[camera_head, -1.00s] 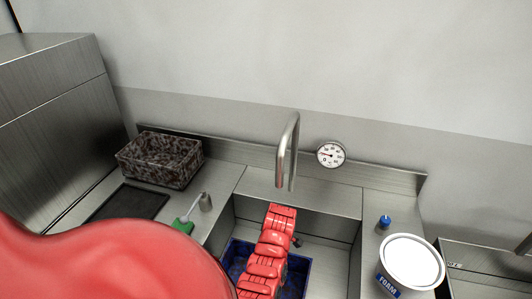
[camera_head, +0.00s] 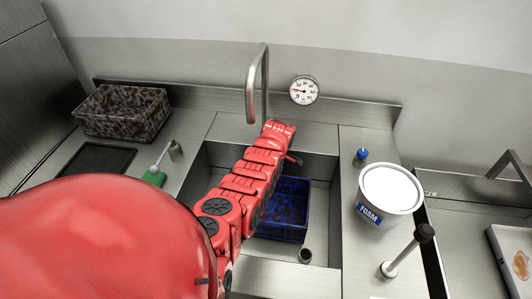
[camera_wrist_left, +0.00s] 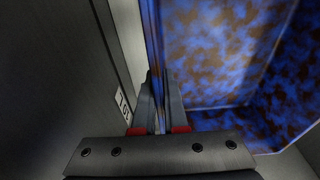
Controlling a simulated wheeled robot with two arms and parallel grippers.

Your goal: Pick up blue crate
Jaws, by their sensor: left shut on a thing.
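The blue crate (camera_head: 290,210), mottled with dark patches, is in the sink basin, partly behind my red left arm. Its blue and brown mottled wall and interior fill the right of the left wrist view (camera_wrist_left: 220,50). My left gripper (camera_wrist_left: 158,100) has its two fingers on either side of the crate's thin wall edge and is shut on it. In the head view the fingers are hidden behind the arm. I cannot tell whether the crate touches the basin floor. My right gripper is not in view.
A faucet (camera_head: 257,85) rises behind the sink, close to my arm. A dark speckled crate (camera_head: 122,112) and a green-based brush (camera_head: 155,177) are on the left counter. A FOAM tub (camera_head: 390,190) and small blue-topped item (camera_head: 361,155) stand at right.

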